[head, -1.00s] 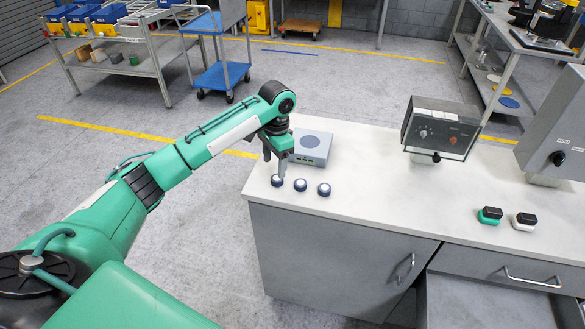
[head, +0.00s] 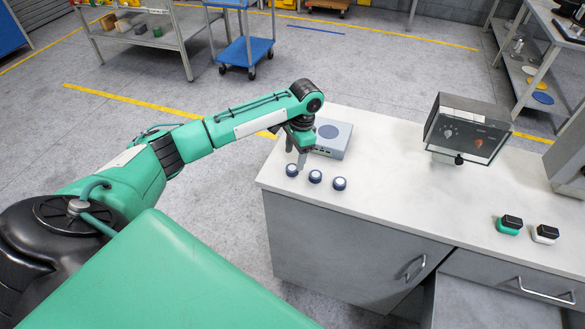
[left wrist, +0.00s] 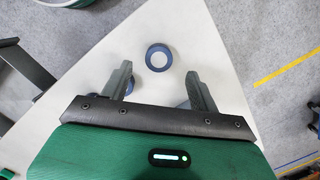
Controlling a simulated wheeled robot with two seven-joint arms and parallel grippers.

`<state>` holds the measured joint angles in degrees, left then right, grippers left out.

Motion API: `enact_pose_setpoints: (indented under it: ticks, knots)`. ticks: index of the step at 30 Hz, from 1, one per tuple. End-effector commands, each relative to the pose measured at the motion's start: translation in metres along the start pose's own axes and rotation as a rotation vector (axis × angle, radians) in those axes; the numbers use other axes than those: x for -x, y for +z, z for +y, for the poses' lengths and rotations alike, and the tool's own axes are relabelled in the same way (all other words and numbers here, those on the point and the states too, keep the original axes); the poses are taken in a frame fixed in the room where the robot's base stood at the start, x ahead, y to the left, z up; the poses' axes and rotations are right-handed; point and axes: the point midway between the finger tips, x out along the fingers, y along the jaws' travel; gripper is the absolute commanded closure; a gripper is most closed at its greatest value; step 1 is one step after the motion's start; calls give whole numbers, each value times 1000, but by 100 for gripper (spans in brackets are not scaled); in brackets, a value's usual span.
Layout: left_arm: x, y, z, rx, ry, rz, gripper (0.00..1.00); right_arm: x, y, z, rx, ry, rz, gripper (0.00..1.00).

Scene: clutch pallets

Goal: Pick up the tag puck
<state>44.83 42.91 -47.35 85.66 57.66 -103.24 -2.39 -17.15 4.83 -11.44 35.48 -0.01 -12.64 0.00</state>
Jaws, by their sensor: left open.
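Three small round pucks, dark blue with pale tops, stand in a short row near the front left corner of the white counter (head: 400,185): a left one (head: 291,170), a middle one (head: 315,176) and a right one (head: 340,183). They look alike, so I cannot tell which is the tag puck. My left gripper (head: 297,158) points down just above and behind the left puck, open and empty. In the left wrist view a puck (left wrist: 158,57) lies beyond the gap between the open fingers (left wrist: 160,85). Another blue piece shows partly behind the left finger there. My right gripper is out of view.
A grey box with a round blue-grey top (head: 331,137) stands close behind the gripper. A control box (head: 466,130) with knobs stands farther right. A green-based button block (head: 509,225) and a white-based one (head: 544,234) are at the right. The counter's middle is clear.

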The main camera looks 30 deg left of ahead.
Motion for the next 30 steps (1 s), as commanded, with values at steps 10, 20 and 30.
enact_pose_setpoints:
  ticks: [10,20,30]
  knots:
    - [-43,1,1,0,0,-2,39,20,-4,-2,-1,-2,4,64]
    - [-45,0,1,0,0,-1,56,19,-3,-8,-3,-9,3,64]
    - [-45,0,1,0,0,-1,87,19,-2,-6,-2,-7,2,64]
